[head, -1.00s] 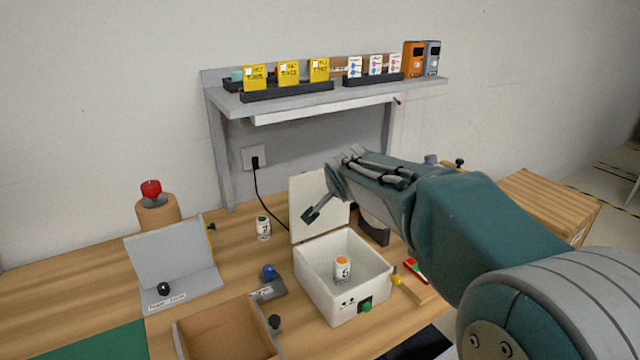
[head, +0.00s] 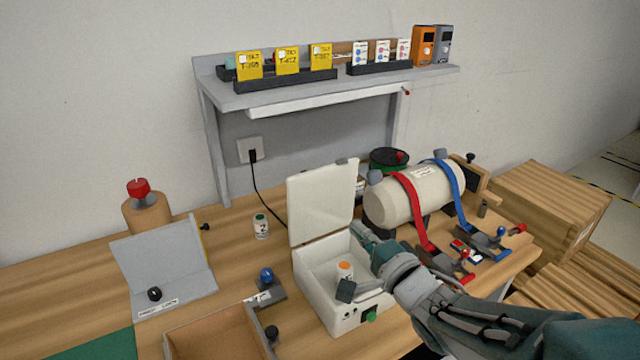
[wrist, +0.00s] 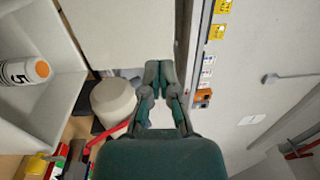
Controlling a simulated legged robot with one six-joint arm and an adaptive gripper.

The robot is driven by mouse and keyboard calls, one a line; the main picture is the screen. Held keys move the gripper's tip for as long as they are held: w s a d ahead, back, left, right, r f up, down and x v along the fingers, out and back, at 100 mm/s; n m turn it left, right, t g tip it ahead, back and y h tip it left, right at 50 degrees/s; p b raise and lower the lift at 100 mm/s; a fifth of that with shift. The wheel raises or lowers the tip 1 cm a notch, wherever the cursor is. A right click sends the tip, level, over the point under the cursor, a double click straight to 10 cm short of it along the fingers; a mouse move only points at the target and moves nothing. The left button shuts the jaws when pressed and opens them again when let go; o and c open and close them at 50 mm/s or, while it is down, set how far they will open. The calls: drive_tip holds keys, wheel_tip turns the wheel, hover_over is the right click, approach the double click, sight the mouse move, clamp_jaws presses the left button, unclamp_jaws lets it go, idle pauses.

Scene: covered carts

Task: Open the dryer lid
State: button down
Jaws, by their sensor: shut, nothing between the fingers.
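The dryer is a white box (head: 325,322) on the wooden table, with a green button on its front. Its white lid (head: 320,203) stands upright at the back, so the box is open. A white bottle with an orange cap (head: 345,270) stands inside; it also shows at the left of the wrist view (wrist: 22,72). My gripper (head: 360,231) is at the box's right side, close to the lid's lower right corner, pointing up and left. In the wrist view its fingertips (wrist: 159,68) are together and empty. I cannot tell whether they touch the lid.
A cream tank (head: 405,203) with red and blue straps stands right of the dryer. A grey shelf (head: 290,95) with cards overhangs the back. A wooden tray (head: 215,330), a blue-knobbed part (head: 267,277) and another bottle (head: 261,226) are left of it.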

sight(313, 183)
drive_tip(key=x, duration=1.4)
drive_tip(key=shift+w+a+r+g, duration=0.15)
drive_tip(key=shift+w+a+g, duration=0.2)
drive_tip(key=shift+w, duration=0.2)
drive_tip(key=shift+w+a+h, duration=0.3)
drive_tip(key=shift+w+a, duration=0.35)
drive_tip(key=shift+w, duration=0.2)
